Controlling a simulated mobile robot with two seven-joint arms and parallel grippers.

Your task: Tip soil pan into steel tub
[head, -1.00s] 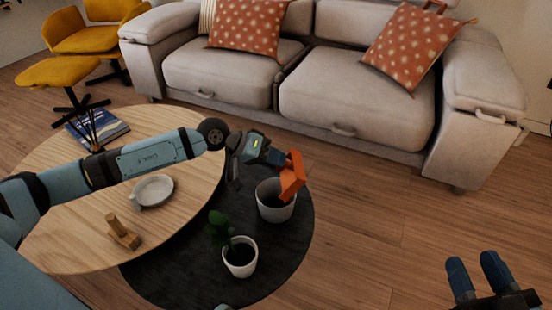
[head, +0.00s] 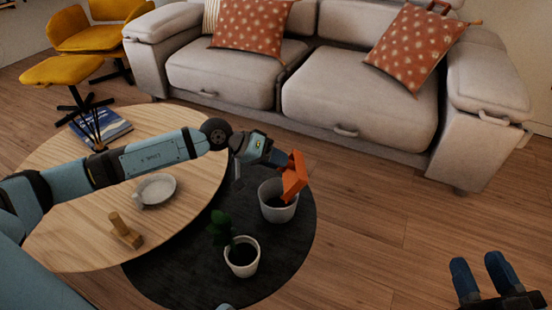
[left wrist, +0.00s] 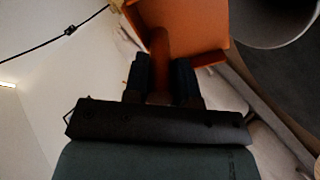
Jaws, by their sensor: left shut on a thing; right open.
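The orange soil pan (head: 294,177) is held by its handle in my left gripper (head: 278,157), which is shut on it. The pan is steeply tilted, above the rim of the steel tub (head: 279,209). My right gripper (head: 482,272) is open and empty at lower right.
The round wooden table (head: 75,220) at left holds a pale dish (head: 154,189), a wooden piece (head: 125,232) and a book (head: 112,128). A sofa (head: 355,110) stands behind. Floor at right is clear.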

